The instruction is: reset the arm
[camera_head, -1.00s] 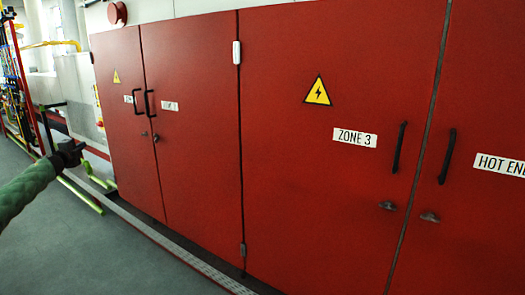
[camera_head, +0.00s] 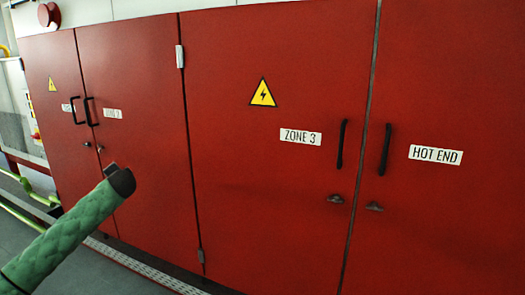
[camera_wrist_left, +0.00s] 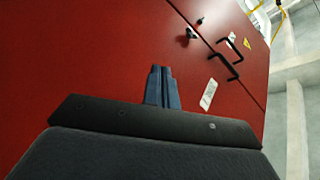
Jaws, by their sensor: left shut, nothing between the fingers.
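My left arm, in a green quilted sleeve, comes in from the lower left in the head view. Its dark wrist end (camera_head: 122,181) is in front of the red cabinet (camera_head: 240,180); the fingers are mostly hidden there. In the left wrist view my left gripper (camera_wrist_left: 161,72) shows two fingers side by side, shut and empty, pointing toward the red cabinet doors (camera_wrist_left: 100,55). I cannot tell the exact gap to the doors. My right gripper is in neither view.
The cabinet doors have black handles (camera_head: 341,144) that stick out, with locks below them. Signs read ZONE 3 (camera_head: 301,137) and HOT END (camera_head: 436,154). Green rails (camera_head: 30,212) run low at the left. A floor grating (camera_head: 150,272) follows the cabinet base. Grey floor is clear at lower left.

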